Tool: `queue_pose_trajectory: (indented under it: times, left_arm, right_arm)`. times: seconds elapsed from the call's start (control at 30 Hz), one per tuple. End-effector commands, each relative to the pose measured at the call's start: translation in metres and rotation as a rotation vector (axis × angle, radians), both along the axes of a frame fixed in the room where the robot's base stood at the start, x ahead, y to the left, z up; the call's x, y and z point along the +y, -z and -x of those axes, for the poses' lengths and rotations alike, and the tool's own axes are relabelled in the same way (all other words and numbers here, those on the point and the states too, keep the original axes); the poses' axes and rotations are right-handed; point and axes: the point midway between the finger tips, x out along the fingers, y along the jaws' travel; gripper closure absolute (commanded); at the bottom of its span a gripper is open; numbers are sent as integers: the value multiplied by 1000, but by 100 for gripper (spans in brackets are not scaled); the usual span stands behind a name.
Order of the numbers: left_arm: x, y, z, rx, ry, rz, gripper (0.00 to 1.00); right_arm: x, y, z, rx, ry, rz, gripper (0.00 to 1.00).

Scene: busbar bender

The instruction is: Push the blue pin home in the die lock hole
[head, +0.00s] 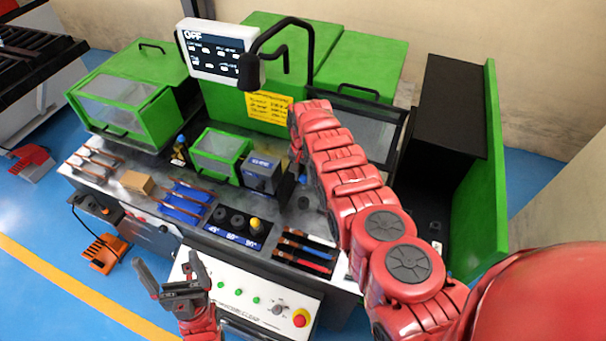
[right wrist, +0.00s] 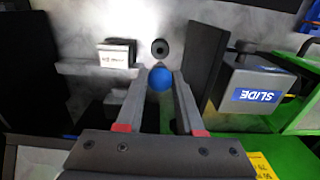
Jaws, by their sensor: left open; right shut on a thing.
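The blue pin shows as a round blue head (right wrist: 160,78) in the right wrist view. My right gripper (right wrist: 153,88) is shut on it, with one fingertip on each side. A dark round hole (right wrist: 160,47), which looks like the die lock hole, sits in a pale surface just beyond the pin head in the picture. The pin's shaft is hidden, so I cannot tell whether it is in the hole. In the head view my right arm hides most of the right gripper and the work spot. My left gripper (head: 173,270) is open and empty in front of the control panel.
A box marked SLIDE (right wrist: 262,88) and a dark upright plate (right wrist: 205,62) stand close right of the right gripper. A small white-faced block (right wrist: 116,54) is at left. In the head view, racks of tools and dies (head: 235,224) line the bench front; a screen (head: 215,50) stands behind.

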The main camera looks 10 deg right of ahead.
Motion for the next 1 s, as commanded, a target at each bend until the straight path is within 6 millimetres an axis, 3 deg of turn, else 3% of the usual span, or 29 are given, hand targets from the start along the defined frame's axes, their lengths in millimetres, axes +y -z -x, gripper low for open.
queue_pose_trajectory:
  times: [0.17,0.7,1.0]
  left_arm:
    - [0,-1,0,0,0,0,5]
    - [0,49,0,0,0,0,5]
    - [0,57,0,0,0,0,5]
  right_arm:
    - [1,1,1,-1,-1,2,100]
    - [1,51,0,-1,-1,2,100]
    - [1,58,0,-1,-1,2,100]
